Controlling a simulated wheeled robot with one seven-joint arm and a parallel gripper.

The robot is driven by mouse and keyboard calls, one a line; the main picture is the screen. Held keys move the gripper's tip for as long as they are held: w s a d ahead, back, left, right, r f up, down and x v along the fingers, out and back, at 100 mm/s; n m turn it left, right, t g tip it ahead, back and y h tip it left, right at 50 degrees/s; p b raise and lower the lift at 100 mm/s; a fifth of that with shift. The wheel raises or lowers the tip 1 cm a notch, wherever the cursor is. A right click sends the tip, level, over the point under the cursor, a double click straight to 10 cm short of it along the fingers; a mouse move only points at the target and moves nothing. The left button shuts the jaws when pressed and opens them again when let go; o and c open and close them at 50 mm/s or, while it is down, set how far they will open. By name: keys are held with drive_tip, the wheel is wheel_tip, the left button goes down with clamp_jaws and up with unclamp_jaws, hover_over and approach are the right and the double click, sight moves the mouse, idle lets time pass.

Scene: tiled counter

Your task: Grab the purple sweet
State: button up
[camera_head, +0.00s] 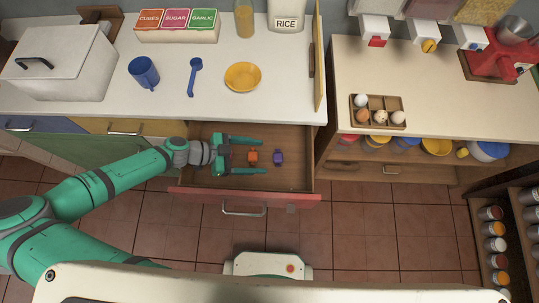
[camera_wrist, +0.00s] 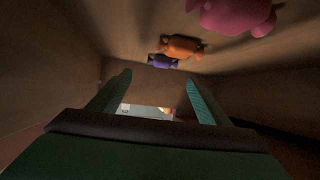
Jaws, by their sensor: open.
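The purple sweet (camera_head: 278,158) lies on the floor of the open drawer, towards its right side. In the wrist view the purple sweet (camera_wrist: 163,61) is small and farthest off, beyond the fingertips. My gripper (camera_head: 263,156) is inside the drawer, open and empty, with its fingers pointing right. The orange sweet (camera_head: 253,157) shows between the fingers in the head view, and the purple one lies just past the tips. In the wrist view my two fingers (camera_wrist: 157,79) are apart, with the orange sweet (camera_wrist: 182,46) above their gap in the picture.
A pink sweet (camera_wrist: 236,15) shows at the wrist view's top right; I cannot make it out in the head view. The drawer's red front (camera_head: 245,195) and wooden walls surround my gripper.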

sight(277, 157)
drive_tip(key=shift+f, duration=0.3)
drive_tip(key=shift+w+d+f, duration=0.15)
drive_tip(key=shift+d+f, duration=0.05)
drive_tip(key=x, duration=0.5)
drive_tip(key=shift+w+d, duration=0.1)
drive_tip(key=shift+d, duration=0.15)
drive_tip(key=shift+d+f, duration=0.25)
drive_tip(key=shift+d, duration=0.1)
drive_tip(key=shift+c, duration=0.3)
drive_tip(key=c, duration=1)
drive_tip(key=shift+c, duration=0.3)
drive_tip(key=shift+r, duration=0.1)
